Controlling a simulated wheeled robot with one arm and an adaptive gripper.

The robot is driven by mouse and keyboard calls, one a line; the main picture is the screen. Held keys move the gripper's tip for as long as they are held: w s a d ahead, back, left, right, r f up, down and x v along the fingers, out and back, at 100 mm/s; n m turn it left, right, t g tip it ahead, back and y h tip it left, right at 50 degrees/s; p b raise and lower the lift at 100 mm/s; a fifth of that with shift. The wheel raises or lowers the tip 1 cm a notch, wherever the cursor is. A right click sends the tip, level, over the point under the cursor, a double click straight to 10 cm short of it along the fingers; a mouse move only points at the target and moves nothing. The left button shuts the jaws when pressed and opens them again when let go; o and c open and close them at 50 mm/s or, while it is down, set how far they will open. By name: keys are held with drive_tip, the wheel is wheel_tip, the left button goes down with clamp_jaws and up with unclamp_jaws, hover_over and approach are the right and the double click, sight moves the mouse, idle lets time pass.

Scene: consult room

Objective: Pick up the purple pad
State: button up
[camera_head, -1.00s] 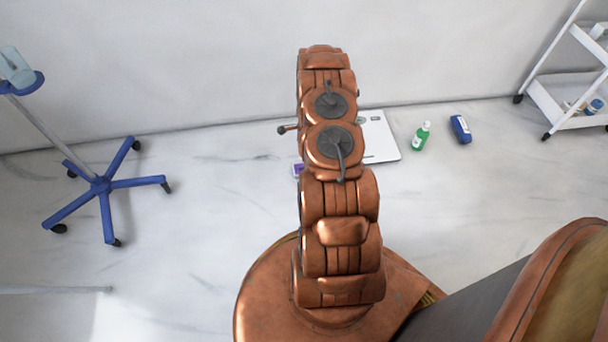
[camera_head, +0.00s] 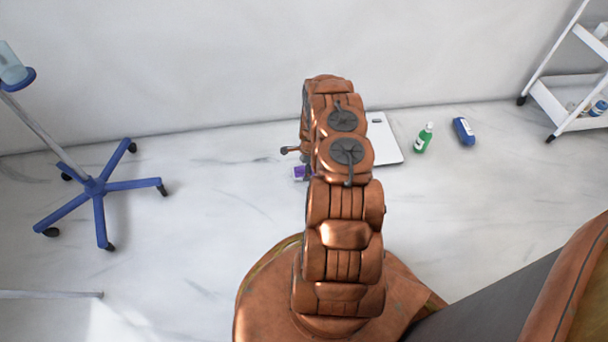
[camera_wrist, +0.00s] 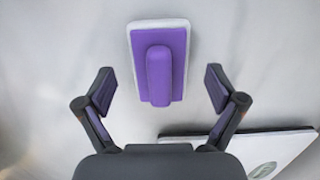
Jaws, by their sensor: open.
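The purple pad (camera_wrist: 159,62) lies on the floor in the wrist view, a purple face with a raised middle bar and a white rim. In the head view only a small part of the pad (camera_head: 299,173) shows, left of my arm, which hides the rest. My gripper (camera_wrist: 160,88) is open and empty. Its two fingers stand wide on the left and right of the pad's lower part in the wrist view, with clear gaps on both sides and no contact visible. The gripper itself is hidden behind my arm in the head view.
A white flat scale (camera_head: 384,140) lies right of my arm; its edge also shows in the wrist view (camera_wrist: 270,150). A green bottle (camera_head: 424,138) and a blue bottle (camera_head: 464,131) are further right. A blue wheeled stand (camera_head: 95,188) is left. A white cart (camera_head: 560,105) stands right.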

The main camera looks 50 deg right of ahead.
sight(303, 168)
drive_tip(key=shift+f, duration=0.45)
drive_tip(key=shift+r, duration=0.1)
drive_tip(key=shift+c, duration=0.4)
drive_tip(key=c, duration=1.3)
drive_tip(key=shift+o, duration=0.2)
drive_tip(key=shift+w+r, duration=0.1)
drive_tip(key=shift+r, duration=0.25)
drive_tip(key=r, duration=0.1)
drive_tip(key=r+p, duration=0.2)
drive_tip(key=shift+a+r, duration=0.2)
drive_tip(key=shift+a, duration=0.1)
drive_tip(key=s+a+p, duration=0.1)
drive_tip(key=a, duration=0.2)
drive_tip(key=s+a+p, duration=0.1)
drive_tip(key=s+a, duration=0.1)
drive_tip(key=a, duration=0.1)
drive_tip(key=s+a+p, duration=0.1)
drive_tip(key=a, duration=0.2)
drive_tip(key=shift+s+a+r, duration=0.4)
drive_tip(key=shift+s+a, duration=0.25)
drive_tip(key=shift+a, duration=0.4)
drive_tip(key=shift+s+a, duration=0.4)
drive_tip(key=shift+a, duration=0.3)
drive_tip(key=shift+s+a+r, duration=0.1)
drive_tip(key=shift+s+a, duration=0.25)
drive_tip(key=shift+a, duration=0.4)
